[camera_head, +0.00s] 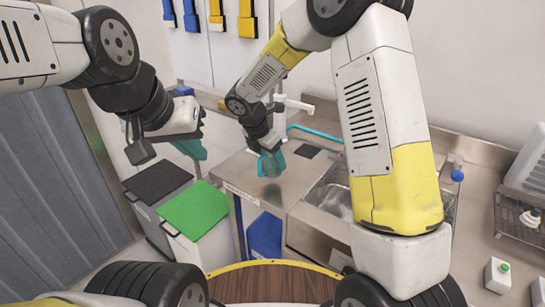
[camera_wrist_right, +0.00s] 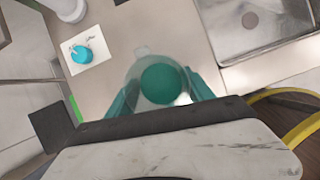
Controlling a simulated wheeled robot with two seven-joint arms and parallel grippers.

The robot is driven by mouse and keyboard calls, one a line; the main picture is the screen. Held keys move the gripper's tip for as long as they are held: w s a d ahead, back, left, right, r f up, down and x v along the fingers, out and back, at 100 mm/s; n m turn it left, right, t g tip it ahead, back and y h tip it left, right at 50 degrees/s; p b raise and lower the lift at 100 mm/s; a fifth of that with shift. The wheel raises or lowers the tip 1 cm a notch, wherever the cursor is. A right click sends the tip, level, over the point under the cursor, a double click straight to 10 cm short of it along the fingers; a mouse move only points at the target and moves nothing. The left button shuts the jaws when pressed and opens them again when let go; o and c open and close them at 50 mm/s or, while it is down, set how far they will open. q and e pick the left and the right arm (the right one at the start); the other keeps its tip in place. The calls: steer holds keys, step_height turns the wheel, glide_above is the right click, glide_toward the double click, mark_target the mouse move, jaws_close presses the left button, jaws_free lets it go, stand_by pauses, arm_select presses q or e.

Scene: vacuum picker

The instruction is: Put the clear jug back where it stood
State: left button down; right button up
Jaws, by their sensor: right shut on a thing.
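My right gripper (camera_head: 271,165) is over the steel counter (camera_head: 283,191), left of the sink. In the right wrist view its teal fingers (camera_wrist_right: 162,92) are shut on the clear jug (camera_wrist_right: 147,71), one on each side. The jug is seen from above, with a green round area inside it and a small pale spout or handle at its far side. In the head view the jug is hard to make out among the teal fingers. I cannot tell if it touches the counter. My left gripper (camera_head: 190,148) hangs above the bins at left; its finger gap is not clear.
The sink (camera_head: 332,199) is right of the jug; its basin also shows in the wrist view (camera_wrist_right: 265,25). A white card (camera_wrist_right: 97,59) with a blue round item lies left of the jug. Bins with green (camera_head: 194,208) and black (camera_head: 157,180) lids stand left of the counter.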

mark_target(272, 167)
steer(key=shift+w+d, duration=0.15)
steer(key=shift+w, duration=0.25)
steer(key=shift+f, duration=1.75)
steer(key=shift+f, duration=0.15)
steer(key=o, duration=1.7)
steer(key=shift+c, duration=0.2)
